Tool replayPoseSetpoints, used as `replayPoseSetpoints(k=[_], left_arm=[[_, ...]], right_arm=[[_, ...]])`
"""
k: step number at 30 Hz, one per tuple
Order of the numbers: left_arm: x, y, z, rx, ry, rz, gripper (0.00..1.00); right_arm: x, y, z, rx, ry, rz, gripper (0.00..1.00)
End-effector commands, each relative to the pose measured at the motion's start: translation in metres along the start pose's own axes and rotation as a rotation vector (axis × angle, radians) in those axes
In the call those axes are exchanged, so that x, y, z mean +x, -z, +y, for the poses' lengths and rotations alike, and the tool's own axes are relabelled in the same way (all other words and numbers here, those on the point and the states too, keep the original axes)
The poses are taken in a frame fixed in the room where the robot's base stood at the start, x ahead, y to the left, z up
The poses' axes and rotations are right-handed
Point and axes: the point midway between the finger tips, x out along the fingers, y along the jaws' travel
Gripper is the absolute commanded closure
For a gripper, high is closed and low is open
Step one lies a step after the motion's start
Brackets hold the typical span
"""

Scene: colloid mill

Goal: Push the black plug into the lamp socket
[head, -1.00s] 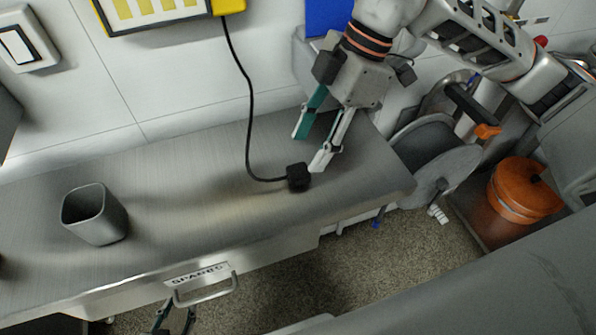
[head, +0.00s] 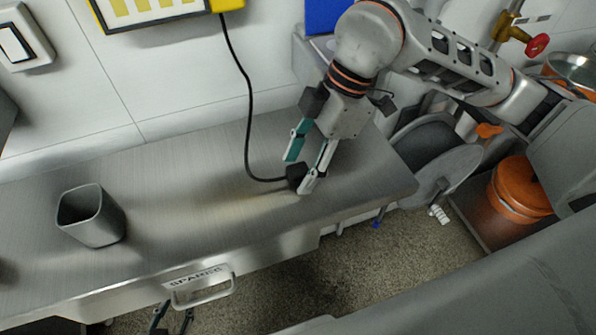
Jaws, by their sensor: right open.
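The black plug (head: 294,173) lies on the steel worktop at the end of a black cord (head: 248,110), partly hidden by a finger of my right gripper. My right gripper (head: 298,174) is open and points down at the plug, with one teal finger behind it and one grey finger in front. I cannot tell whether they touch it. The cord rises to a yellow block (head: 228,4) beside a yellow-striped panel (head: 150,10) at the top edge. I cannot make out a lamp socket. My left gripper (head: 177,308) is open, low by the drawer handle, mostly cut off.
A grey cup (head: 92,216) stands on the left of the steel worktop (head: 190,200). A drawer handle (head: 203,291) sticks out in front. A white switch (head: 15,42) is on the wall. An orange pot (head: 520,190) and grey discs stand at the right.

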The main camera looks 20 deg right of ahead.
Motion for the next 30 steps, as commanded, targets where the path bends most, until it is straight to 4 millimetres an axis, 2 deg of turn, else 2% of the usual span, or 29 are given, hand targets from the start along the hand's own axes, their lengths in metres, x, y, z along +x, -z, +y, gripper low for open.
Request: replayPoseSetpoints(k=[5,9,10,23,30], left_arm=[[0.0,0.001,0.0,0.0,0.001,0.001,0.67],[-0.001,0.0,0.0,0.0,0.0,0.0,0.67],[-0.001,0.0,0.0,0.0,0.0,0.0,0.67],[-0.003,-0.002,0.002,-0.002,-0.004,-0.005,0.67],[-0.004,0.003,0.002,-0.005,-0.005,0.0,0.67]], right_arm=[[-0.001,0.0,0.0,0.0,-0.001,0.0,0.54],[-0.001,0.0,0.0,0.0,0.0,0.0,0.88],[-0.001,0.0,0.0,0.0,0.0,0.0,0.93],[-0.005,0.002,0.0,-0.001,-0.002,0.0,0.93],[-0.031,0.013,0.001,-0.003,-0.006,0.001,0.93]])
